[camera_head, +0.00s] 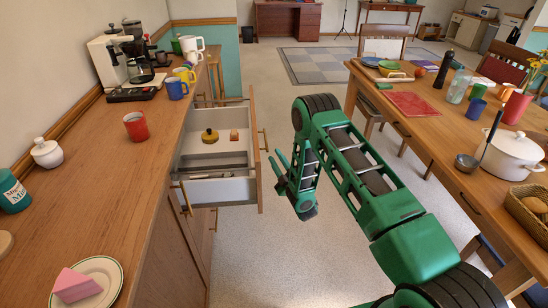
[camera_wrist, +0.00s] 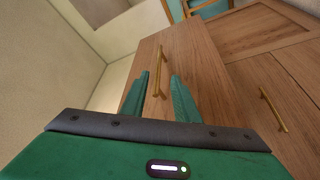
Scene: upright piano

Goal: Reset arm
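My green arm reaches forward over the floor between the counter and the table in the head view. My gripper (camera_head: 279,172) is at the front of an open drawer (camera_head: 214,190), just to the right of its front panel. In the wrist view my gripper (camera_wrist: 163,95) shows two green fingers set apart, with a gap between them. A brass drawer handle (camera_wrist: 159,70) on a wooden front lies beyond and between the fingertips. Whether the fingers touch the handle cannot be told. Nothing is seen held.
The drawer holds a yellow-and-dark item (camera_head: 210,136) and a small orange-brown item (camera_head: 234,135). The wooden counter (camera_head: 110,190) bears mugs and a coffee maker (camera_head: 128,60). The table (camera_head: 440,130) stands to the right. Bare floor (camera_head: 265,255) lies between.

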